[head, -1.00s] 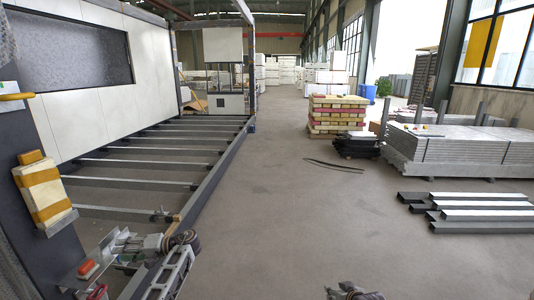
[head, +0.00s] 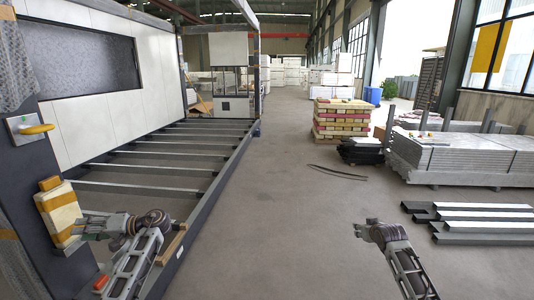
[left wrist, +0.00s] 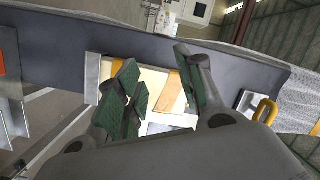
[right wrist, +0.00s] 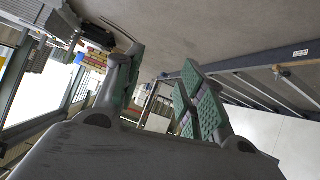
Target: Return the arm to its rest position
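My left arm reaches in at the lower left of the head view. Its gripper (head: 84,228) is beside a cream block with yellow-orange bands (head: 60,213) mounted on a dark post. In the left wrist view the left gripper (left wrist: 155,72) has its green-padded fingers spread, with the block (left wrist: 150,84) behind them. Nothing is gripped; the exact gap to the block cannot be told. My right arm shows at the lower right of the head view, its gripper (head: 368,230) over bare floor. In the right wrist view the right gripper (right wrist: 160,68) is open and empty.
The dark post carries a yellow handle (head: 38,129) above the block and a red-orange item (head: 101,282) below. A floor frame of steel beams (head: 150,188) lies behind the left arm. Steel profiles (head: 480,222) lie at right. The middle floor (head: 280,210) is clear.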

